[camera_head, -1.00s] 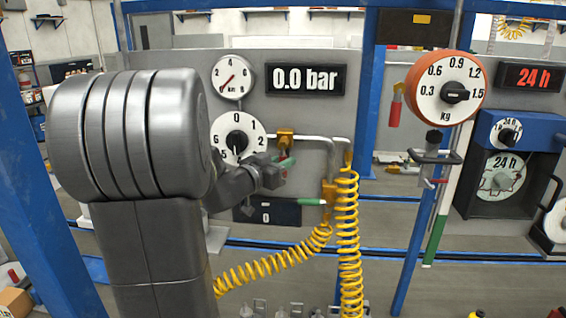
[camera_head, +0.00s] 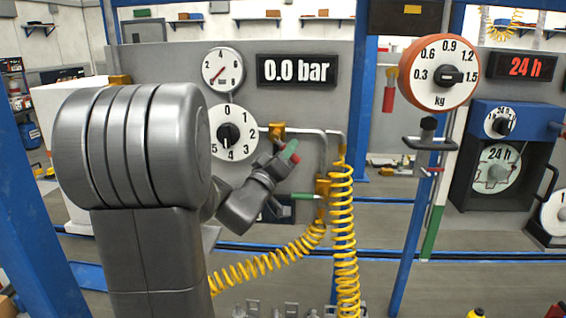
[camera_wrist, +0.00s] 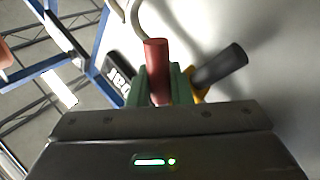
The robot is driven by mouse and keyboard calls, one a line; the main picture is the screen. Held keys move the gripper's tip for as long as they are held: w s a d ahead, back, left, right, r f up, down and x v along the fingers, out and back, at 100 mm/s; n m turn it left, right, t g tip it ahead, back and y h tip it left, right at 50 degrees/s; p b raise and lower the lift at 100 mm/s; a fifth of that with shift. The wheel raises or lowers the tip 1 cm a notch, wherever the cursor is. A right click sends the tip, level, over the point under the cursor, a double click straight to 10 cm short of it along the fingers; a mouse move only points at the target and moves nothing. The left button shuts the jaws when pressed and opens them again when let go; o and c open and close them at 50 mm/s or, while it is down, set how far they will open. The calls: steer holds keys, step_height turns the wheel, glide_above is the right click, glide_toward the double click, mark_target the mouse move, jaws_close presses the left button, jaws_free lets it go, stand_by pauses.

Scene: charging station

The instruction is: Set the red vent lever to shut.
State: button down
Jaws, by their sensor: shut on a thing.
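The red vent lever (camera_wrist: 157,62) stands between the green fingers of my gripper (camera_wrist: 158,88) in the wrist view, and the jaws are shut on it. In the head view my gripper (camera_head: 288,150) is tilted up and to the right, just below and beside the upper yellow valve (camera_head: 278,131). Only a small red end of the lever (camera_head: 295,158) shows there; the fingers hide the rest. Part of the yellow valve body (camera_wrist: 198,93) and a dark grey cylinder (camera_wrist: 220,66) show right of the fingers in the wrist view.
A green lever (camera_head: 304,196) sits on the lower yellow valve (camera_head: 322,187), close below my gripper. Yellow coiled hoses (camera_head: 344,230) hang below. The pressure display (camera_head: 298,70) reads 0.0 bar. A blue post (camera_head: 405,240) stands to the right.

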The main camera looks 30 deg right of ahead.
steer(key=n+t+b, duration=0.2)
steer(key=n+b, duration=0.1)
steer(key=n, duration=0.1)
steer(key=shift+s+d+r+t, duration=0.1)
steer(key=shift+s+d+t, duration=0.2)
steer(key=shift+d+t, duration=0.1)
steer(key=n+t+y+b, duration=0.1)
steer(key=n+b, duration=0.1)
steer(key=r+n+t+y+b, duration=0.1)
steer(key=n+t+b, duration=0.1)
steer(key=shift+s+d+n, duration=0.1)
steer(key=shift+n, duration=0.2)
steer(key=n+t+y+b, duration=0.1)
steer(key=n, duration=0.1)
steer(key=n+b, duration=0.1)
steer(key=b, duration=0.1)
steer(key=shift+d+r+n+t+y, duration=0.1)
steer(key=shift+r+n+t+y, duration=0.25)
steer(key=shift+n+t+y, duration=0.05)
steer(key=shift+r+n+t+y+b, duration=0.35)
steer(key=shift+n+y+b, duration=0.2)
steer(key=shift+n, duration=0.25)
steer(key=shift+r+n+t+y+b, duration=0.2)
steer(key=shift+n+t+y+b, duration=0.35)
steer(key=shift+n, duration=0.25)
steer(key=shift+r, duration=0.1)
steer(key=c, duration=1.4)
jaws_free()
steer(key=shift+o, duration=0.2)
